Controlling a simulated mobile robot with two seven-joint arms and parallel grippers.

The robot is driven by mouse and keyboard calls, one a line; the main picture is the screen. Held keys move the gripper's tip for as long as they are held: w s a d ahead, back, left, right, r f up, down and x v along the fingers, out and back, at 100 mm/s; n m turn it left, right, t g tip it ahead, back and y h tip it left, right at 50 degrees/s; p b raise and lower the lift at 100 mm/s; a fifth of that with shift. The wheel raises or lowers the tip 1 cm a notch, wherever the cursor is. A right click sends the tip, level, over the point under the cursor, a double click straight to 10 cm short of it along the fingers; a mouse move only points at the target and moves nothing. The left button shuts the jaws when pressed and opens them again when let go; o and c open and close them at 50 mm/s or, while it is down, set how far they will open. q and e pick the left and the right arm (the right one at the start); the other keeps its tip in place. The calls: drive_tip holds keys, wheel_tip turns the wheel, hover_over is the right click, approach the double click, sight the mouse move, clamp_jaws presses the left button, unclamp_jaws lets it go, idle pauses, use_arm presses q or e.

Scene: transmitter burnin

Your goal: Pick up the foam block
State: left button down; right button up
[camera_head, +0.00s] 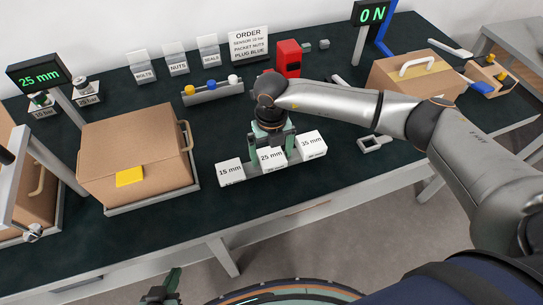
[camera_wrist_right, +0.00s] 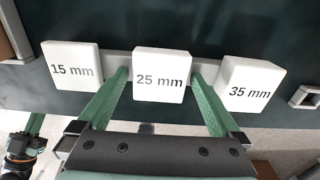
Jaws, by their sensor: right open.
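Three white foam blocks sit in a row on a grey strip: 15 mm (camera_head: 229,171), 25 mm (camera_head: 271,157) and 35 mm (camera_head: 312,144). In the right wrist view, the 15 mm block (camera_wrist_right: 72,66) is left, the 25 mm block (camera_wrist_right: 162,76) is central and the 35 mm block (camera_wrist_right: 248,85) is right. My right gripper (camera_head: 271,146) is open, its green fingers on either side of the 25 mm block; contact cannot be told. My left gripper (camera_head: 166,287) is low at the bottom edge, away from the blocks, its fingers too small to judge.
A display (camera_head: 39,75) reads 25 mm above a closed carton (camera_head: 135,150) on the left. A rack with coloured knobs (camera_head: 212,92) and a red device (camera_head: 288,58) stand behind the blocks. Another carton (camera_head: 411,77) is at right. Bare dark tabletop (camera_head: 205,135) lies left of the blocks.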

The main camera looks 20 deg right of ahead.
drive_tip(key=shift+c, duration=0.2)
drive_tip(key=c, duration=1.1)
drive_tip(key=shift+r, duration=0.15)
